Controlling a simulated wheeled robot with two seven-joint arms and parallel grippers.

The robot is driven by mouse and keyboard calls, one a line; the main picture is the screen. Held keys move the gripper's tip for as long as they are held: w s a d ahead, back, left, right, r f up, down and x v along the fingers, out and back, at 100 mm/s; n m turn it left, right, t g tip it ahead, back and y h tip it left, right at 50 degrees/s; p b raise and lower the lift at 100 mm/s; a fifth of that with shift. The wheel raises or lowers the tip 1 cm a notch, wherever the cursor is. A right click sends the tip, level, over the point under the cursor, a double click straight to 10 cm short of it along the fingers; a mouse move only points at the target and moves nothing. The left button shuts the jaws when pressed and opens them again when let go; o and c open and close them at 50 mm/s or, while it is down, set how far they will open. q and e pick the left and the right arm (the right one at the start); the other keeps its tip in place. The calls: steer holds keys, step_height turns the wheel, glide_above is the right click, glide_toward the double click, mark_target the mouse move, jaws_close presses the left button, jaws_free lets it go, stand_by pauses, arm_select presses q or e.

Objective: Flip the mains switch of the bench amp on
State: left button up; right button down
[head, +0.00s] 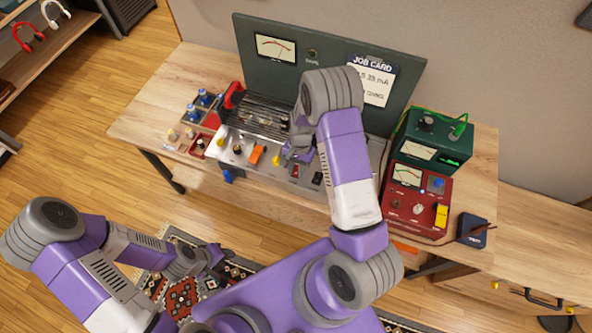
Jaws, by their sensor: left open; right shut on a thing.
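The bench amp (262,160) is a silver chassis with knobs and switches on its top, in the middle of the bench in the head view. A red switch (295,171) and a black switch (317,178) show on its right part. Which is the mains switch, and its position, I cannot tell. My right gripper (294,154) is low over the amp's right part, just behind the red switch. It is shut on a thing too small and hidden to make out. My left gripper (222,255) is open and empty, low in front of the bench, away from the amp.
A dark panel (325,60) with a meter and a job card (376,82) stands behind the amp. A green meter box (432,137) and a red tester (416,197) stand at right, a dark notebook (474,230) beside them. Bottles (199,105) crowd the left. Bare wood lies far left.

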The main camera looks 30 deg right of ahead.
stand_by(0.4)
steer(key=c, duration=0.9)
jaws_free()
steer(key=v, duration=0.7)
steer(key=shift+w+d+r, duration=0.1)
steer(key=shift+d+r, duration=0.1)
steer(key=shift+r, duration=0.05)
